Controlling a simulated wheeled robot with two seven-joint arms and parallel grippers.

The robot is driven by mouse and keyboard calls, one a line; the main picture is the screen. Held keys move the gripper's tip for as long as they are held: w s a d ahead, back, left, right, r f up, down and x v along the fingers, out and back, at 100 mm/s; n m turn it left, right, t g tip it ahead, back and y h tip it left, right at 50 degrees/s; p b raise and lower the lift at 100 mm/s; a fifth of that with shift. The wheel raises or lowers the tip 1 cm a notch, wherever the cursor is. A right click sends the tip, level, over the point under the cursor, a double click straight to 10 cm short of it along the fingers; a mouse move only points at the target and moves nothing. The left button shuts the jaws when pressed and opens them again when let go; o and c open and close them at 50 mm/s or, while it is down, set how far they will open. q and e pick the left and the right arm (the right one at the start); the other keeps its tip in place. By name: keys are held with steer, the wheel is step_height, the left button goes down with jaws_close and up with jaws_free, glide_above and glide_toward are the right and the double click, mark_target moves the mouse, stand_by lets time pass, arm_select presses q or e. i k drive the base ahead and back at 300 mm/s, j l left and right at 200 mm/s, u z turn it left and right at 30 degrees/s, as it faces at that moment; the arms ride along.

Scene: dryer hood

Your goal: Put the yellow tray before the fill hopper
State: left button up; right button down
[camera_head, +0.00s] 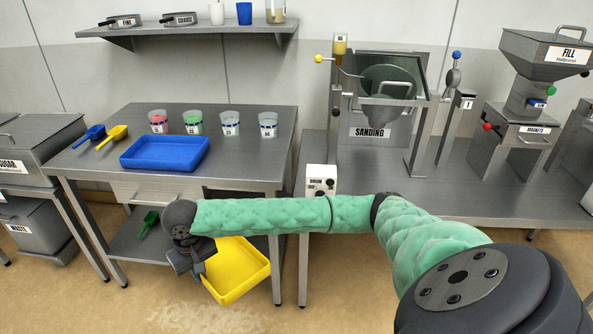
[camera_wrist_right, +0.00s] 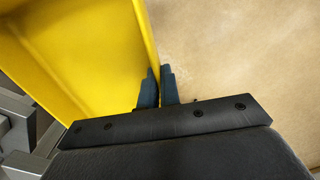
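The yellow tray (camera_head: 236,272) hangs tilted in the air over the floor, in front of the left table's right front corner. My right gripper (camera_head: 197,268) is at the tray's left side. In the right wrist view the fingers (camera_wrist_right: 158,88) stand one on each side of the yellow tray's wall (camera_wrist_right: 100,45), close together, pinching its rim. The fill hopper (camera_head: 540,55), labelled FILL, stands on the right bench at the far right, well away from the tray. My left gripper is not in view.
The left table (camera_head: 255,150) holds a blue tray (camera_head: 165,152), several cups and two scoops. A green scoop (camera_head: 148,222) lies on its lower shelf. The right bench (camera_head: 455,192) carries the sanding machine (camera_head: 375,110) and a magnets unit (camera_head: 510,140); its front strip is partly bare.

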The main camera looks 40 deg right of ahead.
mark_target(516, 195)
steer(key=k+l+z, duration=0.15)
steer(key=k+z, duration=0.35)
steer(key=l+z, duration=0.2)
steer(key=z, duration=0.25)
steer(key=i+l+z, duration=0.15)
steer(key=z, duration=0.25)
steer(key=i+l+z, duration=0.15)
steer(key=z, duration=0.3)
steer(key=i+l, duration=0.2)
steer(key=i, duration=0.3)
steer(key=i+l, duration=0.2)
steer(key=i, duration=0.3)
